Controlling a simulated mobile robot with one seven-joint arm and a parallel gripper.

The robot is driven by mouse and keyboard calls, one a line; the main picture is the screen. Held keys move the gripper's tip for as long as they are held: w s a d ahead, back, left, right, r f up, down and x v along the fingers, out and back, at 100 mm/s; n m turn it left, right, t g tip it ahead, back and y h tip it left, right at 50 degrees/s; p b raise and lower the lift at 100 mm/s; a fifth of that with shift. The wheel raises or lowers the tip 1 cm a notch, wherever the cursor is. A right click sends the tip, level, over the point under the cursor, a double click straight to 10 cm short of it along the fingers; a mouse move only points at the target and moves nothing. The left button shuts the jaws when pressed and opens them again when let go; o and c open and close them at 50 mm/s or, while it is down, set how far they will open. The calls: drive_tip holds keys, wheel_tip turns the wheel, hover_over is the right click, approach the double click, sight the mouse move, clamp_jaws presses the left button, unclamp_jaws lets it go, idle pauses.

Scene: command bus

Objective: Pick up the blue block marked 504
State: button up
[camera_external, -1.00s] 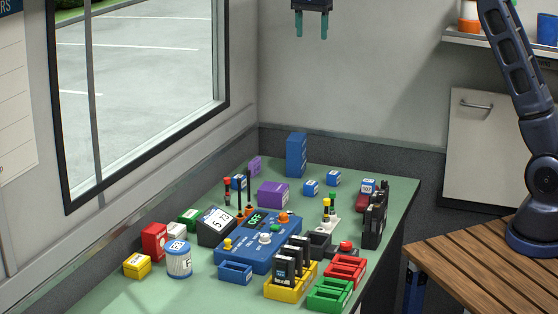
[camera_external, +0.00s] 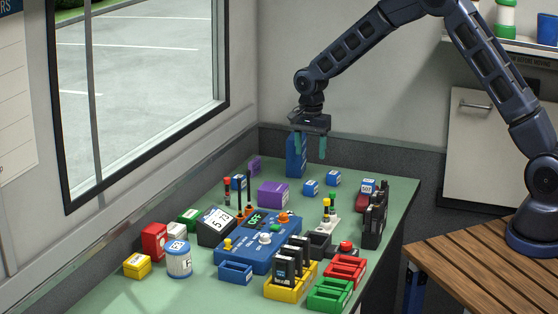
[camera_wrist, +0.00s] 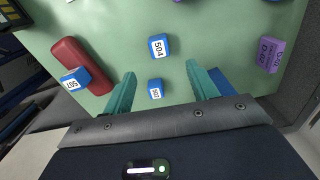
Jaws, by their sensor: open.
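The blue block marked 504 (camera_wrist: 159,47) lies on the green table top, label up, near the upper middle of the wrist view. In the external view it appears to be the nearer of two small blue blocks (camera_external: 311,188). In the wrist view the gripper (camera_wrist: 161,70) straddles the gap between the 504 block and a second small blue block (camera_wrist: 155,91), whose number is hard to read. The fingers touch neither block.
A blue block marked 507 (camera_wrist: 74,79) rests on a red object (camera_wrist: 83,58). A tall blue box (camera_external: 296,160) stands at the back near my gripper. A purple box (camera_external: 272,195) and a blue control panel (camera_external: 258,240) stand nearby. Green table surrounds the 504 block.

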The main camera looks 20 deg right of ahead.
sight(311, 182)
drive_tip(key=f, duration=1.2)
drive_tip(key=shift+d, duration=0.2)
drive_tip(key=c, duration=1.1)
drive_tip(key=shift+o, duration=0.2)
drive_tip(key=shift+r, duration=0.1)
